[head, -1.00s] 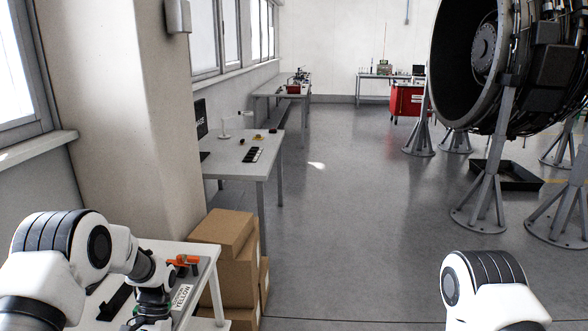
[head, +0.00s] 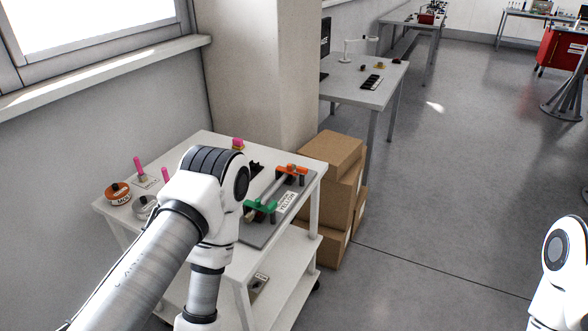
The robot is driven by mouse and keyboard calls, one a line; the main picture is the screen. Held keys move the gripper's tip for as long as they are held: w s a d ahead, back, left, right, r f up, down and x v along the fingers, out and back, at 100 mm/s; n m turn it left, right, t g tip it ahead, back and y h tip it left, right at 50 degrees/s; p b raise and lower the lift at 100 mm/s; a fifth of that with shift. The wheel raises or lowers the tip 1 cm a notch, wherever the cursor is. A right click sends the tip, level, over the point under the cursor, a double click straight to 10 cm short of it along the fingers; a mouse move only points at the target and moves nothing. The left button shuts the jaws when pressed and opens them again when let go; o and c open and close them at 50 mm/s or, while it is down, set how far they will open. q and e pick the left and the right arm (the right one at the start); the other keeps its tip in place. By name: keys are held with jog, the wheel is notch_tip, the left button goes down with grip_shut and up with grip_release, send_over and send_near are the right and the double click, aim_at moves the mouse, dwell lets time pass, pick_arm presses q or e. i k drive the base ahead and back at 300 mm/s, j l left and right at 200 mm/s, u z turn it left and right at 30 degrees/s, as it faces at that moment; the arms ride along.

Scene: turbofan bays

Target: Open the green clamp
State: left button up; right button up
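The green clamp (head: 260,208) sits on a grey plate (head: 254,236) at the front right part of a white cart's top. A grey bar runs from it toward an orange clamp (head: 291,171) at the plate's far end. Whether the green clamp is open or closed is too small to tell. My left arm reaches in over the cart and bends down in front of it, left of the green clamp. My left gripper is out of view. Only part of my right arm shows at the right edge, and its gripper is out of view.
The white cart (head: 205,140) also bears an orange tape roll (head: 118,193), a grey roll (head: 144,207) and pink-topped items (head: 139,168). Cardboard boxes (head: 333,160) stand right of the cart. Open floor (head: 430,200) lies further right.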

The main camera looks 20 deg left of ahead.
aim_at(256, 205)
jog(key=j+u, duration=0.1)
jog(key=u, duration=0.25)
jog(key=j+u, duration=0.15)
jog(key=u, duration=0.25)
